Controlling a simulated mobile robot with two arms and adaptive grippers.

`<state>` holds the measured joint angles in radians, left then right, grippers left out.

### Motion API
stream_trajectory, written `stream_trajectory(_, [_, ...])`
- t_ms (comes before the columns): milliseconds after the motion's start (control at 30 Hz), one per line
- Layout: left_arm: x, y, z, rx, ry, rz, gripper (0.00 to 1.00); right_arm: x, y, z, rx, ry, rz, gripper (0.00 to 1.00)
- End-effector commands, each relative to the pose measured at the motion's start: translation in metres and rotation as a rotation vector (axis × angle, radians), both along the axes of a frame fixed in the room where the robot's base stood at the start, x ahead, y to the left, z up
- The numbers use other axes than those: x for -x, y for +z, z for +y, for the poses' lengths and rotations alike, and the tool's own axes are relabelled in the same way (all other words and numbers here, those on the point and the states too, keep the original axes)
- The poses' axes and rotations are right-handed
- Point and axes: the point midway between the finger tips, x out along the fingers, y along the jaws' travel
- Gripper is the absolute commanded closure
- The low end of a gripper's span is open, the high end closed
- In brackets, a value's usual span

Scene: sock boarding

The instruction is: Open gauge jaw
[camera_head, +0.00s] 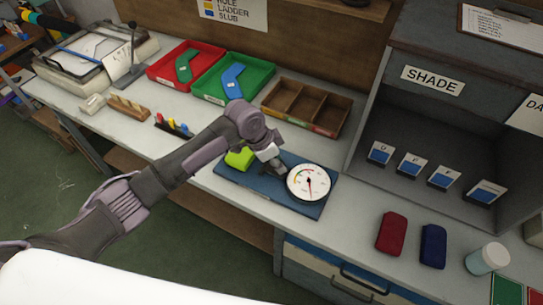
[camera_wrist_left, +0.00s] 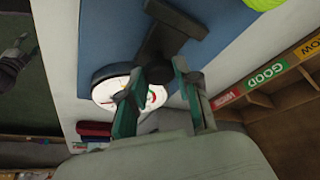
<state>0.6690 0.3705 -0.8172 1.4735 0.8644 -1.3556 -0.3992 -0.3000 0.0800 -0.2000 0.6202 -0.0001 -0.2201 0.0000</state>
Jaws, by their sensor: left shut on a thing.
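In the left wrist view the dial (camera_wrist_left: 128,92) is partly hidden by my left fingers (camera_wrist_left: 160,95). A dark T-shaped metal part (camera_wrist_left: 172,30) of the gauge runs toward the fingers. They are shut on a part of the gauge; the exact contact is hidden. A dark shape at that view's left edge may be my right gripper (camera_wrist_left: 14,60), too unclear to read.
A lime green block (camera_head: 239,158) lies on the mat, left of the gripper. Behind stand a wooden compartment tray (camera_head: 318,98), a green tray (camera_head: 262,80) and a red tray (camera_head: 160,72). Red (camera_head: 391,233) and dark blue (camera_head: 433,246) rolls lie right, near a jar (camera_head: 488,259).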

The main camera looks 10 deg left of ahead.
Motion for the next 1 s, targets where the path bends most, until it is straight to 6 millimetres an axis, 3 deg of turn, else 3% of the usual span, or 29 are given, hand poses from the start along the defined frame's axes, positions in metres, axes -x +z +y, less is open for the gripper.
stream_trajectory(67, [0.000, 0.000, -0.001, 0.003, -0.002, -0.002, 1.00, 0.000, -0.001, 0.000, 0.000, 0.000, 0.000, 0.43])
stream_trajectory(100, [0.000, 0.000, -0.001, 0.003, -0.002, -0.002, 0.66, 0.000, -0.001, 0.000, 0.000, 0.000, 0.000, 0.43])
stream_trajectory(233, [-0.001, 0.000, -0.001, 0.003, -0.001, -0.003, 0.44, 0.000, -0.001, 0.000, 0.000, 0.000, 0.000, 0.43])
stream_trajectory(667, [0.000, 0.009, 0.004, 0.001, 0.001, -0.005, 0.43, 0.000, -0.001, -0.001, 0.001, 0.001, 0.000, 0.43])
stream_trajectory(1000, [0.012, 0.072, 0.026, 0.001, -0.001, -0.007, 0.43, 0.000, -0.001, 0.000, 0.000, 0.000, 0.000, 0.43])
